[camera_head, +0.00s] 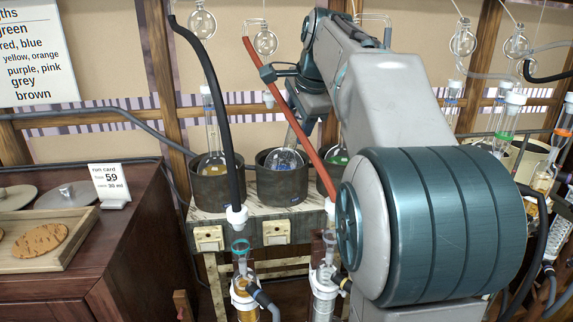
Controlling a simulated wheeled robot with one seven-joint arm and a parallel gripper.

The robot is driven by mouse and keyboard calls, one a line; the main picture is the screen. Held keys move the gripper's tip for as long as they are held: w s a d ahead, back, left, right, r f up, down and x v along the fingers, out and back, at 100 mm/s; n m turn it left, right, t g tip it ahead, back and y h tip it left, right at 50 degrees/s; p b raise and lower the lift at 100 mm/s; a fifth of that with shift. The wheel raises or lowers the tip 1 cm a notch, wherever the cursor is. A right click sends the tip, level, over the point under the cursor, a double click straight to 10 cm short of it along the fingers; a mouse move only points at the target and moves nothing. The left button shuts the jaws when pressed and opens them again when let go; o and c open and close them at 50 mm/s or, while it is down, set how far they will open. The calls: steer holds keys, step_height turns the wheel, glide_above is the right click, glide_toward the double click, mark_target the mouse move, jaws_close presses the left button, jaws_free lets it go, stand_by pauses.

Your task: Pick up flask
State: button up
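A clear round-bottom flask (286,160) sits low in the middle dark pot (282,187). Its neck (299,129) leans up to the right, and its upper end is hidden at my gripper (303,112). My gripper points down over this pot from the back of the arm. Its fingertips are too small and covered to show whether they are open or shut on the neck. A second flask (213,160) stands upright in the left pot (215,190). A third flask with green contents (337,157) shows partly in the right pot, mostly behind my arm.
A black hose (215,95) and a red hose (290,100) hang in front of the pots, the red one crossing near my gripper. Glass tubes (242,275) stand in front. A wooden cabinet (130,240) with a run card (110,184) is at left. More glassware (509,120) stands right.

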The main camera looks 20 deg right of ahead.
mark_target(289, 150)
steer(key=shift+x, duration=1.5)
jaws_close()
steer(key=shift+r, duration=0.15)
